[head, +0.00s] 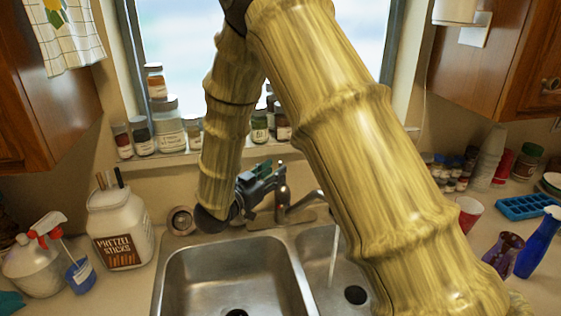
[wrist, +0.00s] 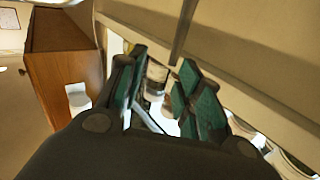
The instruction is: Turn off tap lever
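The tap (head: 283,196) stands behind the double sink, with its spout (head: 306,200) reaching right over the right basin. A thin stream of water (head: 334,252) falls from it. My gripper (head: 266,178) is just left of the tap body, close to its upper part. In the wrist view my gripper (wrist: 163,68) shows its two dark green fingers apart, with nothing clearly held between them. I cannot tell the tap lever apart from the gripper in the head view, nor whether a finger touches it.
The left basin (head: 232,275) is empty. Jars (head: 168,125) line the window sill behind. A pretzel-stick container (head: 121,228) and spray bottle (head: 35,260) stand on the left. A red cup (head: 469,212), blue bottle (head: 538,243) and blue ice tray (head: 527,206) stand on the right.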

